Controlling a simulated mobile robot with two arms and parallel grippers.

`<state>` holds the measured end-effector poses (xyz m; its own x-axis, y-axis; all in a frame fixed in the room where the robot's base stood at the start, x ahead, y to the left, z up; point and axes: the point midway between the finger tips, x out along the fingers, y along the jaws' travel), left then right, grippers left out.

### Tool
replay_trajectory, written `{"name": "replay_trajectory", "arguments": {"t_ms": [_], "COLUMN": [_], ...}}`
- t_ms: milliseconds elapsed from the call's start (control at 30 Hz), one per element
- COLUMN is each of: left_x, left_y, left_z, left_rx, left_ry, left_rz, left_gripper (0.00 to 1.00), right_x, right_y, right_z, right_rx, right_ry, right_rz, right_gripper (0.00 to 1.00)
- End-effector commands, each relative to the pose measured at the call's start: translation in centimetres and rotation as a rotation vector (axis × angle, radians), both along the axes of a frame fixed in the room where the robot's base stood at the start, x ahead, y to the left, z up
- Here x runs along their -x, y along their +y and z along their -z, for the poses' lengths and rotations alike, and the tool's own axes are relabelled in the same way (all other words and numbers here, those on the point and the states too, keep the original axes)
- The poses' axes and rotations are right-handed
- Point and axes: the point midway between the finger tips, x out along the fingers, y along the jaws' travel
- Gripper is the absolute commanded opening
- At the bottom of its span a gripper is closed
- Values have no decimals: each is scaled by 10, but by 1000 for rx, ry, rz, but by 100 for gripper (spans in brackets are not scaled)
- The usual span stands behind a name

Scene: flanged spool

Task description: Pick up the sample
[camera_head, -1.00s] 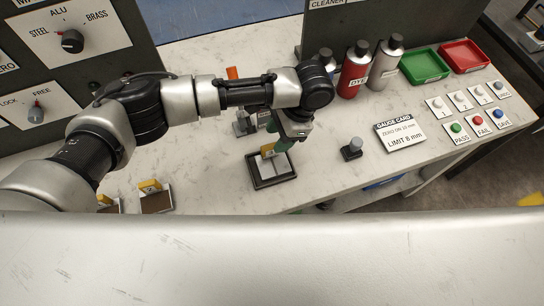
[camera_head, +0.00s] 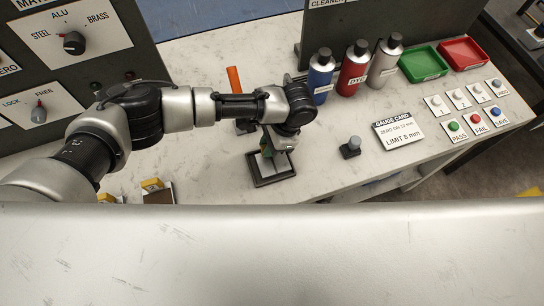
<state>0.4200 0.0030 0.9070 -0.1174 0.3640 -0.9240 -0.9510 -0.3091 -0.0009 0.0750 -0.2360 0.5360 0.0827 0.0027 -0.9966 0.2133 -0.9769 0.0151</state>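My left gripper (camera_head: 270,151) points down over a small dark-rimmed tray (camera_head: 273,182) in the middle of the bench. The wrist and fingers hide most of what lies in the tray, so I cannot make out the sample there. Whether the fingers are open or shut on something does not show clearly. My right gripper is not in view.
Blue (camera_head: 320,75), red (camera_head: 354,68) and grey (camera_head: 385,62) bottles stand behind, beside green (camera_head: 423,64) and red (camera_head: 464,55) trays. A gauge card (camera_head: 398,132), a small grey-topped post (camera_head: 351,147) and several buttons lie right. Yellow-tagged blocks (camera_head: 157,191) sit front left.

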Motion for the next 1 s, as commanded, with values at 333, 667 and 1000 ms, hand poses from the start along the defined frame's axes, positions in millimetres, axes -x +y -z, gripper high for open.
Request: {"name": "replay_trajectory", "arguments": {"t_ms": [333,667,1000], "left_x": [0,0,18], "left_y": [-1,-1,-26], "left_z": [-1,-12,-56], "left_rx": [1,2,6], "left_ry": [0,0,1], "left_rz": [1,1,6], "left_gripper": [0,0,0], "right_x": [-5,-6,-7], "right_y": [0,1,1], "right_z": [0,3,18], "right_rx": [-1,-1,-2], "right_ry": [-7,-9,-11], "right_rz": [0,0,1], "right_gripper": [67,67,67]}}
